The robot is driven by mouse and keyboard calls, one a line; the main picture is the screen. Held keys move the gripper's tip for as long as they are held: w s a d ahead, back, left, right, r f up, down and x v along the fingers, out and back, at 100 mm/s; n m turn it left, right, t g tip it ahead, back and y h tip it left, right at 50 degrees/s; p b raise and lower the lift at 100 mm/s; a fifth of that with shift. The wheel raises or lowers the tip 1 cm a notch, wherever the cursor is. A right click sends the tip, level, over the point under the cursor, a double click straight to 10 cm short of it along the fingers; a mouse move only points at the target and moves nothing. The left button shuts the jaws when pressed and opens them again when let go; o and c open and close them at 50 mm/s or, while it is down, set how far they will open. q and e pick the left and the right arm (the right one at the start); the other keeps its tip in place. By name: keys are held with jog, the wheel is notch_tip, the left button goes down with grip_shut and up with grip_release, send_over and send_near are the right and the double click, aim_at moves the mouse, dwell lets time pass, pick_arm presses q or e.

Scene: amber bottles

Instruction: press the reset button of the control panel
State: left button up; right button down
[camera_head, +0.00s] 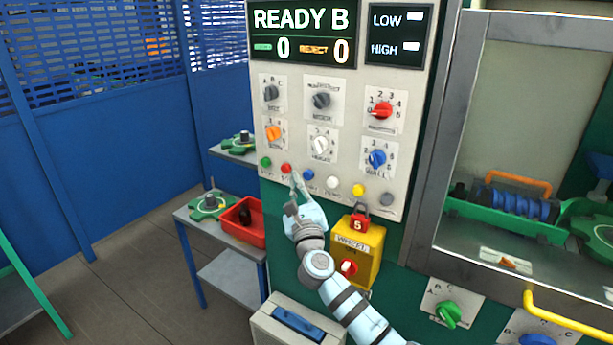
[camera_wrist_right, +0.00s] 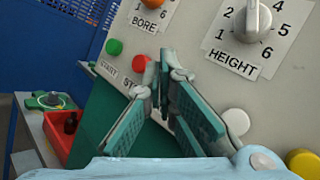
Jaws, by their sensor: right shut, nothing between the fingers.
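The control panel (camera_head: 345,130) has a row of round buttons along its lower part. From left to right they are green (camera_head: 265,162), red (camera_head: 286,168), blue (camera_head: 308,174), white (camera_head: 332,182), yellow (camera_head: 358,190) and grey. Their labels are too small or covered to pick out the reset button by its word. My right gripper (camera_head: 294,184) is shut and empty, its fingertips close to the panel by the red and blue buttons. In the right wrist view my right gripper (camera_wrist_right: 163,78) hides the blue button; the red button (camera_wrist_right: 140,63) shows just left of the fingertips. Contact cannot be told.
Above the buttons are several selector knobs (camera_head: 321,144) and a display reading READY B (camera_head: 300,20). A yellow box (camera_head: 362,247) with a red lock (camera_head: 358,222) juts out below right. A red tray (camera_head: 242,235) stands on a side table at left.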

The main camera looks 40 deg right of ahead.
jog(key=a, duration=0.2)
jog(key=s+a+p, duration=0.1)
jog(key=a, duration=0.1)
jog(key=shift+s+r, duration=0.1)
dwell(0.3)
dwell(0.5)
